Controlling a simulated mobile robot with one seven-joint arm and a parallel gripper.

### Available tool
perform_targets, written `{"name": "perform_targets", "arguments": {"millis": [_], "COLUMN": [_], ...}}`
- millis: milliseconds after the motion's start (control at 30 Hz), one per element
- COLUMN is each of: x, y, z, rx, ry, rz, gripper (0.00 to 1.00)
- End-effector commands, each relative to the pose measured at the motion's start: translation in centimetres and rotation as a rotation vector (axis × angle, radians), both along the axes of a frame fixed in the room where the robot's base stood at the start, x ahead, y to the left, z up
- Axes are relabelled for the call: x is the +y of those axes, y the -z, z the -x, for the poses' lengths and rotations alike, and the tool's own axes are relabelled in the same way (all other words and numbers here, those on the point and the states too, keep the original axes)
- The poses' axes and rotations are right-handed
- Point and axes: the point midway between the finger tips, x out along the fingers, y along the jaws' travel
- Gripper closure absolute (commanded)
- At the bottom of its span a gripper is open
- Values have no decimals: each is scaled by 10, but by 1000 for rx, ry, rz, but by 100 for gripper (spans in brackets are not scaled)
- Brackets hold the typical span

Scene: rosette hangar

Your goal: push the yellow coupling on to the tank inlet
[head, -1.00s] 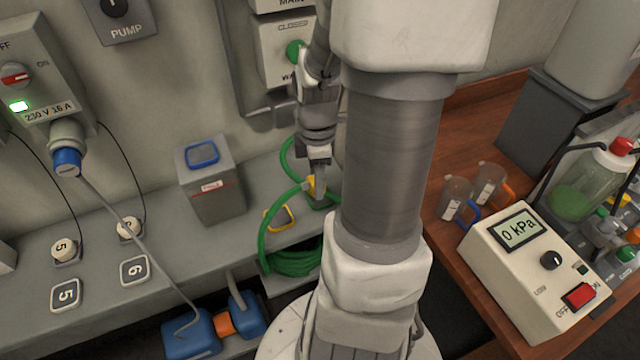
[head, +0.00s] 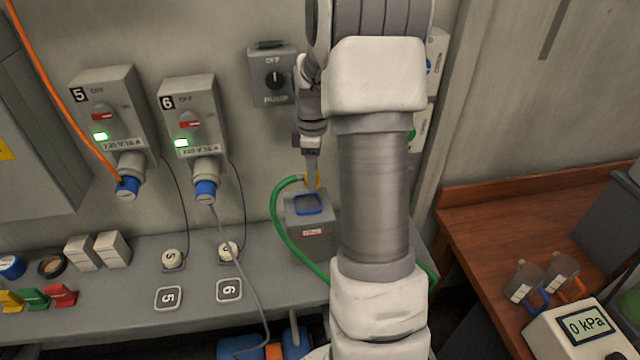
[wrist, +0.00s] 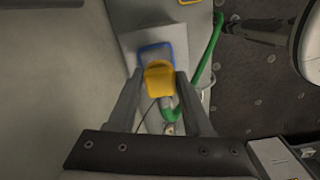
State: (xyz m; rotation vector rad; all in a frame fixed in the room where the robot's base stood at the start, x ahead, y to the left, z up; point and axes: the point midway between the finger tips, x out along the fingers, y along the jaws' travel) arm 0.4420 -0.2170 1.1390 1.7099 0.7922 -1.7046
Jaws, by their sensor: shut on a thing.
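My gripper (head: 312,172) is shut on the yellow coupling (head: 313,181), which ends the green hose (head: 281,222). The grey tank (head: 310,240) stands on the bench against the wall, with the blue-framed inlet (head: 308,204) on top. The coupling is close above the inlet's far side in the head view. In the wrist view the coupling (wrist: 159,80) sits between the fingers and overlaps the lower edge of the blue frame (wrist: 150,50). The coupling's mouth is hidden, and I cannot tell how large the gap to the inlet is.
The green hose loops down beside the tank's left and passes behind my arm. Socket boxes 5 (head: 117,110) and 6 (head: 190,115), with blue plugs, and the pump switch (head: 274,75) are on the wall. The bench (head: 120,265) is clear between the tank and round plug 6.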

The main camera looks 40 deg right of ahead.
Motion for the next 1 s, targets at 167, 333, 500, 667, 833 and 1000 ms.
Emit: {"name": "perform_targets", "arguments": {"millis": [167, 333, 500, 667, 833, 1000], "x": [-1, -1, -1, -1, -1, -1], "y": [-6, -6, -6, -4, 6, 21], "z": [-8, -9, -8, -8, -8, -8], "rx": [1, 1, 1, 1, 2, 3], "ry": [6, 7, 7, 7, 7, 7], "rz": [4, 4, 4, 4, 4, 3], "gripper": [99, 99, 99, 99, 99, 99]}}
